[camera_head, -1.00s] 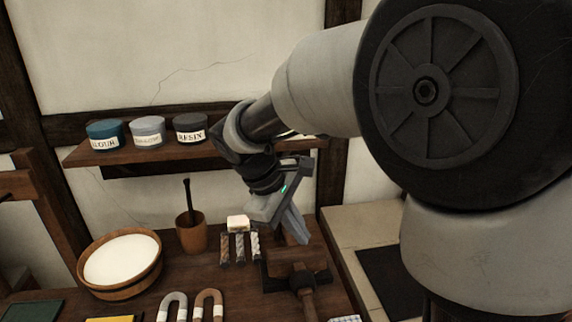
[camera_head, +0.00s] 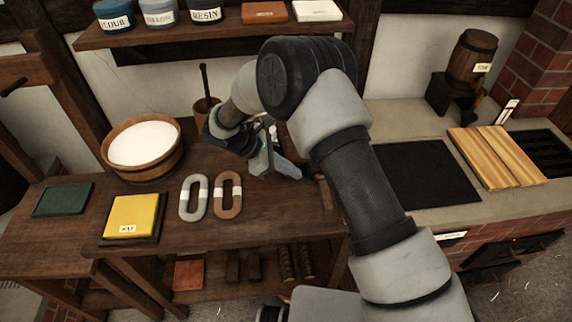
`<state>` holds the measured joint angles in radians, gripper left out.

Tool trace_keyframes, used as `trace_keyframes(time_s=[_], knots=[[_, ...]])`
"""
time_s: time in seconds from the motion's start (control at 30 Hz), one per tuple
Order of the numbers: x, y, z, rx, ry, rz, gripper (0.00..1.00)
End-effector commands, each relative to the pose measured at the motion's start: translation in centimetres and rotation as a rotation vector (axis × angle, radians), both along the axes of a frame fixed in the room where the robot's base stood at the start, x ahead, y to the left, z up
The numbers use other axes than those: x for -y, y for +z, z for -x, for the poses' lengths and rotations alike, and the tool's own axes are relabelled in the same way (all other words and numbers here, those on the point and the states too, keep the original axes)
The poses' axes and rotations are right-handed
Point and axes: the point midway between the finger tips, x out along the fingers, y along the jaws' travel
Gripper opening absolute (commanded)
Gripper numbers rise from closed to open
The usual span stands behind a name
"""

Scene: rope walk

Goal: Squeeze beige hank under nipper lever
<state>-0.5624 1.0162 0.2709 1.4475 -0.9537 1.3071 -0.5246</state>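Two oval hanks with white bands lie flat side by side on the dark wooden bench: a grey one (camera_head: 193,197) and a tan-brown one (camera_head: 228,196). The tan-brown hank is the nearest to beige that I see. My gripper (camera_head: 278,166) is above the bench, up and right of the hanks and apart from them. It points down and to the right; nothing shows held, and its finger gap is not clear. A wooden part (camera_head: 323,191), perhaps of the nipper, shows beside my arm. Its lever is mostly hidden behind my arm.
A tub of white powder (camera_head: 143,146), a yellow wax block (camera_head: 132,217) and a green slab (camera_head: 62,199) stand left on the bench. A mortar with pestle (camera_head: 205,105) stands behind. A shelf (camera_head: 215,31) with tins overhangs the back. A stone counter lies right.

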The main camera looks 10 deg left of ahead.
Motion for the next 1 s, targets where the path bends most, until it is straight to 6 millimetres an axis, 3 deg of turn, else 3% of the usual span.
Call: trace_keyframes(time_s=[0.2, 0.4, 0.8, 1.0], knots=[[2.3, -2.4, -0.7, 0.000, -0.002, 0.001, 0.00], [3.1, -3.3, -1.0, 0.000, -0.001, 0.000, 0.00], [3.1, -3.2, -1.1, 0.001, -0.001, 0.000, 0.00], [3.1, -1.9, -2.2, 0.005, -0.002, -0.001, 0.00]])
